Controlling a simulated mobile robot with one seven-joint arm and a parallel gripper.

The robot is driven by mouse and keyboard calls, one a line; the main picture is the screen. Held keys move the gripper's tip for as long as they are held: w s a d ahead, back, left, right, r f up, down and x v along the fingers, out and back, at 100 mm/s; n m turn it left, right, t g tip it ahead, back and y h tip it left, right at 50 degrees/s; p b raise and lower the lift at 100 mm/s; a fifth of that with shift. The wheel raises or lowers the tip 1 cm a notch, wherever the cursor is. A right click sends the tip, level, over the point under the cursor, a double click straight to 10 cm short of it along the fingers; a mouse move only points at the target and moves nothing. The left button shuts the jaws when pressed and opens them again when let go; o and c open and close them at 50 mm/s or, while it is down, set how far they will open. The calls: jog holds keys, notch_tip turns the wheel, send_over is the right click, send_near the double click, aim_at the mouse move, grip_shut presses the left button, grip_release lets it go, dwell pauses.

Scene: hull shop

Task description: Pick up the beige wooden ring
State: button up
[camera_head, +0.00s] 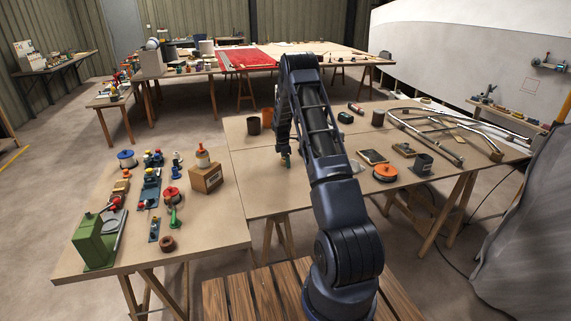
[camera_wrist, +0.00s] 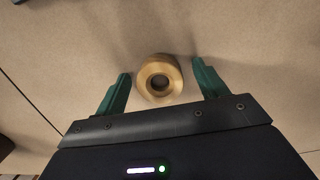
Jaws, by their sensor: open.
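The beige wooden ring (camera_wrist: 160,76) lies on the tan tabletop in the wrist view, with its round hole facing the camera. My gripper (camera_wrist: 160,84) is open, with one green finger to the left of the ring and one to the right. There is a gap on both sides, and the ring sits between and slightly beyond the fingertips. In the head view my gripper (camera_head: 285,160) is low over the middle table, and the ring is not clearly visible there.
On the middle table (camera_head: 255,190), a brown cup (camera_head: 253,124) and an orange cup (camera_head: 267,117) stand behind my gripper. An orange-topped round container (camera_head: 385,173) is to the right. A cardboard box (camera_head: 206,178) stands on the left table. Bare tabletop surrounds the ring.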

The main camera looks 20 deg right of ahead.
jog(key=c, duration=1.1)
jog(key=shift+r, duration=0.1)
